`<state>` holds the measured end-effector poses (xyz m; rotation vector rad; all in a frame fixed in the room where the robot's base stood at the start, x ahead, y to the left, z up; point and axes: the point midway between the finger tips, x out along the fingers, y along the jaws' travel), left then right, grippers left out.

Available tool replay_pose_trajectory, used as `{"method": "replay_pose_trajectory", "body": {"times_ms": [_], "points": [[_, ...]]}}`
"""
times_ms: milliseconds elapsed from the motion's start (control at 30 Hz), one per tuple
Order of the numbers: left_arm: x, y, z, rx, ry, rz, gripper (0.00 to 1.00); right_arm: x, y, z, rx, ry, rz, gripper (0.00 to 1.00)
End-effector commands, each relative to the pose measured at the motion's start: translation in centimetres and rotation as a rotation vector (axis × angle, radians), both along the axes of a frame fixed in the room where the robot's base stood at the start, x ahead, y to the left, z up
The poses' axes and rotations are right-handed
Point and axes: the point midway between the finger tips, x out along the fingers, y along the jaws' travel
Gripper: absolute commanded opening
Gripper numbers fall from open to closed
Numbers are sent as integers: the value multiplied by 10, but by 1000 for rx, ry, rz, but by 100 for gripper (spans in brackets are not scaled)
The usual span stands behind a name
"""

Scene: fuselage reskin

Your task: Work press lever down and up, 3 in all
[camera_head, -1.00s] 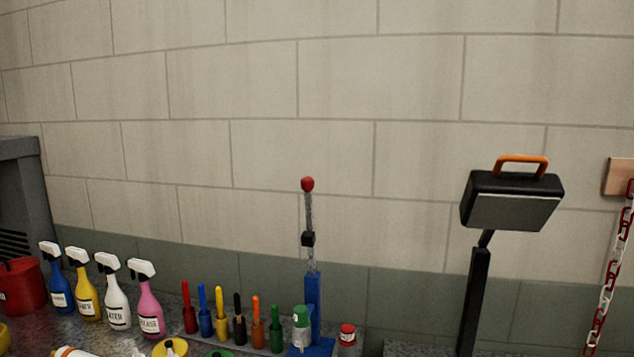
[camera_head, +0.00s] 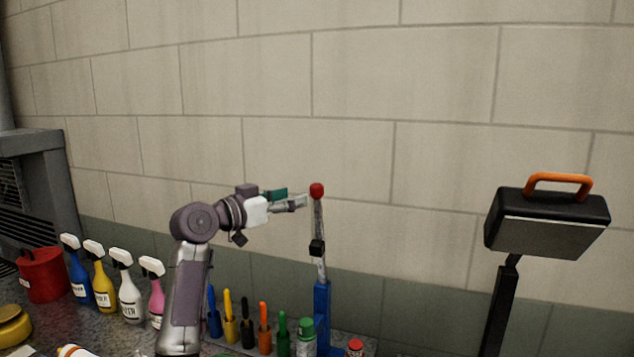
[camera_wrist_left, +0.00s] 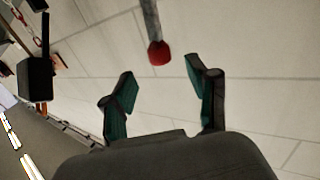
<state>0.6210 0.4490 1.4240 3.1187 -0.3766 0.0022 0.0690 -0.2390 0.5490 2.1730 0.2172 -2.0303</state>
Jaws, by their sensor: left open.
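The press lever (camera_head: 318,222) stands upright on the blue press (camera_head: 322,308), with a red knob (camera_head: 317,190) on top and a black block partway down. My left gripper (camera_head: 304,201) reaches in from the left at about knob height, its fingertips just left of the knob. In the left wrist view the open gripper (camera_wrist_left: 160,88) has its two green-padded fingers apart. The red knob (camera_wrist_left: 159,53) lies just beyond the fingertips, roughly between them, with nothing held. My right gripper is not in view.
Spray bottles (camera_head: 104,284) and a red container (camera_head: 43,275) stand at the left of the bench. Several coloured-handled tools (camera_head: 247,322) are racked beside the press, with a green-capped bottle (camera_head: 306,337) close by.

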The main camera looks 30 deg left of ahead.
Motion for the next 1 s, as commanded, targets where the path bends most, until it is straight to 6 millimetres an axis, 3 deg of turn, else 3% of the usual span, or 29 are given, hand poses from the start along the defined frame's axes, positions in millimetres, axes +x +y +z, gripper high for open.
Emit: {"method": "replay_pose_trajectory", "body": {"times_ms": [33, 200, 400, 800, 867, 1000], "points": [[12, -3, 7, -7, 0, -3, 59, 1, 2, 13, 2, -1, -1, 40], [45, -11, 6, -5, 1, -2, 59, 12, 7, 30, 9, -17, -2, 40], [70, -18, 3, -3, 1, -2, 59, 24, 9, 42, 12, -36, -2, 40], [79, -19, 0, 1, 0, 0, 59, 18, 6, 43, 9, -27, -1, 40], [79, -19, 0, 1, 0, 0, 52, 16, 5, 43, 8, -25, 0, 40], [78, -19, 0, 1, 0, 0, 29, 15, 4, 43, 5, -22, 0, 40]]}}
